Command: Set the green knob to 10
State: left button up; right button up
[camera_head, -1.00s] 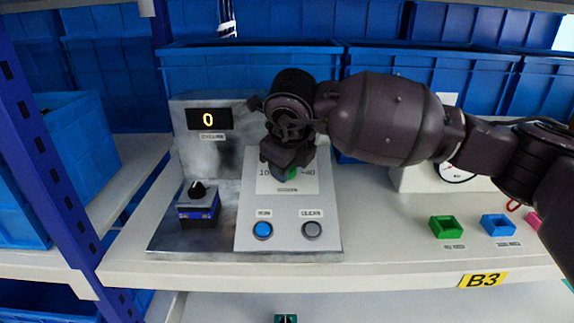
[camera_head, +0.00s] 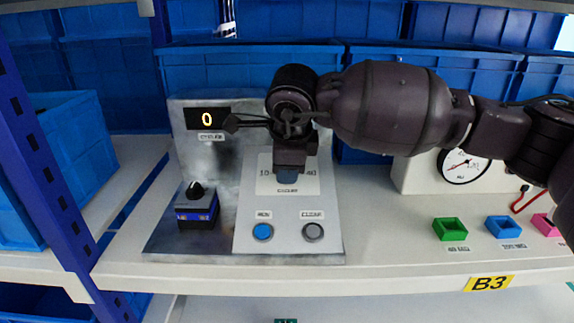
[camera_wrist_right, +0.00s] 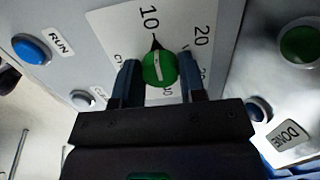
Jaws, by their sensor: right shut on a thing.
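The green knob (camera_wrist_right: 160,69) sits on a white dial plate of the grey control panel (camera_head: 238,225). In the right wrist view its dark pointer tip is aimed at the printed 10 (camera_wrist_right: 150,18), with the 20 (camera_wrist_right: 202,35) to the right. My right gripper (camera_wrist_right: 159,82) is shut on the knob, one blue finger on each side. In the head view the right gripper (camera_head: 288,175) covers the knob, and parts of the 10 and 40 labels show beside it. The display (camera_head: 207,119) reads 0. My left gripper is not in view.
Below the dial are a blue RUN button (camera_head: 263,232) and a grey CLEAR button (camera_head: 312,232). A black knob on a blue-banded box (camera_head: 197,210) stands at left. Green (camera_head: 450,229), blue and pink trays and a gauge (camera_head: 465,166) lie to the right.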

jog(key=shift+r, duration=0.1)
dwell(0.4)
jog(key=o, duration=0.9)
jog(key=v, duration=0.7)
jog(key=shift+r, duration=0.2)
jog(key=shift+s+f, duration=0.1)
jog(key=shift+s, duration=0.1)
